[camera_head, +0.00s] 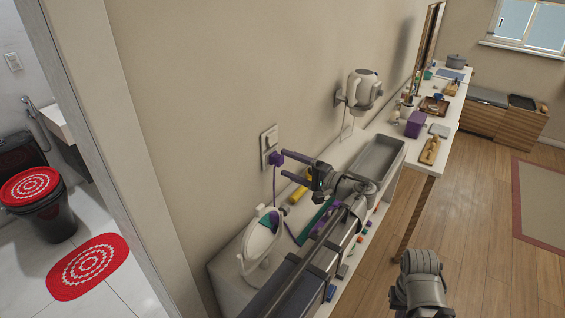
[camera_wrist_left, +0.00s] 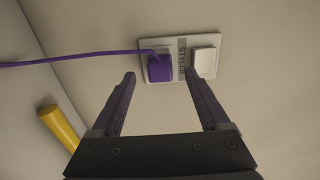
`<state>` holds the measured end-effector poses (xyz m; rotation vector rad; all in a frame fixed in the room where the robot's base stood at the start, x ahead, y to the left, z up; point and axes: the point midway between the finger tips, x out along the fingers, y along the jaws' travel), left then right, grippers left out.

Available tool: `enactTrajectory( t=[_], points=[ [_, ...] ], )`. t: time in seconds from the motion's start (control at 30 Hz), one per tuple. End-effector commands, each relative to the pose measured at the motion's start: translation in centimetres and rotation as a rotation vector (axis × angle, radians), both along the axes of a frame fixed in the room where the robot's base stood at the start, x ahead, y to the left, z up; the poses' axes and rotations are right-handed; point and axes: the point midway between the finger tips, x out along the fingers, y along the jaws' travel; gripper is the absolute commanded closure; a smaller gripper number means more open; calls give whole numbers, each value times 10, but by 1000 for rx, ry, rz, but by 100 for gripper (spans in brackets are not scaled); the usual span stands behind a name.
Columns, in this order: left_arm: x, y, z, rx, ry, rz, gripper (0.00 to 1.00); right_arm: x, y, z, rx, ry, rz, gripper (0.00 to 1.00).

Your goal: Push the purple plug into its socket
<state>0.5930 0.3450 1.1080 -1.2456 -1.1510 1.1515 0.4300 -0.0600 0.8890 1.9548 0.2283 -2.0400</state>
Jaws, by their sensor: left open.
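The purple plug (camera_head: 275,158) is at the wall socket plate (camera_head: 268,140), with its purple cord hanging down. In the left wrist view the plug (camera_wrist_left: 159,69) is at the left half of the plate (camera_wrist_left: 179,44), beside a white square part (camera_wrist_left: 205,61). I cannot tell how deep the plug sits. My left gripper (camera_head: 285,164) is open, its fingertips close to the plug. In the left wrist view the plug shows beyond and between the fingertips (camera_wrist_left: 160,75), nearer the left one, not gripped. My right gripper is not in view.
A round white mirror (camera_head: 260,240) stands on the counter below the socket. A yellow object (camera_head: 298,195) lies near the wall. A grey basin (camera_head: 378,158) and a wall-mounted dryer (camera_head: 363,90) are to the right. Open wooden floor lies right of the counter.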

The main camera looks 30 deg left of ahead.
Motion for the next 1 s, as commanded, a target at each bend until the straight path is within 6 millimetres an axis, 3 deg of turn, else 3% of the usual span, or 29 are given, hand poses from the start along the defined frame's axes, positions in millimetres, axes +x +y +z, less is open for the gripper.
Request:
enactTrajectory(
  t=[0.1, 0.3, 0.77, 1.0],
  points=[
    [-1, -21, 0, 0, 0, -3, 21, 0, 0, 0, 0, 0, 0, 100],
    [-3, -42, 0, 0, 0, -2, 21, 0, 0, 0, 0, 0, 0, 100],
    [-4, -48, 0, 0, 0, 0, 21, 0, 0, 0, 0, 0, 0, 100],
    [-4, -64, 0, 0, 0, -2, 21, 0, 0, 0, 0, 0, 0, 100]
  ],
)
